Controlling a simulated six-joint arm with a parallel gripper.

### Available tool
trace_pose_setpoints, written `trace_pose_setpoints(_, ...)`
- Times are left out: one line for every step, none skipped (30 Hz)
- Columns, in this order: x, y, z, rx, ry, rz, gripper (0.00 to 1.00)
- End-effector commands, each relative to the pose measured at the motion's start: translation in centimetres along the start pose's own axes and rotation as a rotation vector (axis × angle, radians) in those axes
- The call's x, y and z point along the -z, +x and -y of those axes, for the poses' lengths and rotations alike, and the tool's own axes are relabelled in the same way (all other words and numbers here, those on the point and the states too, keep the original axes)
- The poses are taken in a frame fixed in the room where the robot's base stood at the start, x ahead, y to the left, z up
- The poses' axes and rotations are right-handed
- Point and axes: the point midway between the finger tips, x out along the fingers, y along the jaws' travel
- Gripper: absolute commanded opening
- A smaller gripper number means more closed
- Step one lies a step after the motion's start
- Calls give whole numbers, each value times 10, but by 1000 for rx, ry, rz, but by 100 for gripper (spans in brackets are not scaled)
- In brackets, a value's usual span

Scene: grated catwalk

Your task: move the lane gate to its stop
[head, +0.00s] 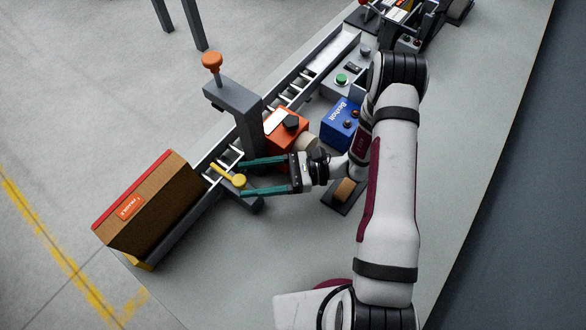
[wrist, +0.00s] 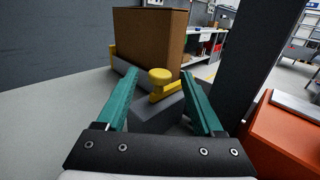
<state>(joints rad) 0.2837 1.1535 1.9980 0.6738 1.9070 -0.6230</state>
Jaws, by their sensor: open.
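The yellow lane gate (head: 224,174) is a short bar with a round knob (head: 239,181) at its near end. It sits at the lower end of the roller conveyor, and its far end reaches over the lane. In the wrist view the gate's knob (wrist: 159,76) stands above a grey block, between the fingertips. My gripper (head: 243,178) is open, its two teal fingers on either side of the knob with space visible around it. The fingers also show in the wrist view (wrist: 158,80). I cannot make out the stop clearly.
A brown carton (head: 150,205) with a red edge stands at the conveyor's lower end. A grey post (head: 238,115) with an orange knob rises close beside my gripper. An orange box (head: 284,142) and a blue box (head: 341,124) stand nearby.

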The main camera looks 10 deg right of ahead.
Motion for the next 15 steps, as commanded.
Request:
trace_pose_setpoints(0,-14,2,6,-2,-1,69)
trace_pose_setpoints(0,-22,1,6,-2,-1,69)
trace_pose_setpoints(0,-32,1,6,-2,0,69)
trace_pose_setpoints(0,-40,1,6,-2,0,69)
trace_pose_setpoints(0,-48,1,6,-1,-1,69)
trace_pose_setpoints(0,-57,1,5,-2,-1,69)
trace_pose_setpoints(0,-63,1,5,-2,0,69)
trace_pose_setpoints(0,-69,1,5,-2,0,69)
trace_pose_setpoints(0,-76,0,3,-2,-1,69)
trace_pose_setpoints(0,-81,1,4,-2,-1,69)
trace_pose_setpoints(0,-85,0,3,-1,0,69)
trace_pose_setpoints(0,-90,1,3,-1,0,69)
trace_pose_setpoints(0,-92,0,2,-1,0,69)
trace_pose_setpoints(0,-94,0,1,-1,0,69)
trace_pose_setpoints(0,-96,0,1,0,-1,69)
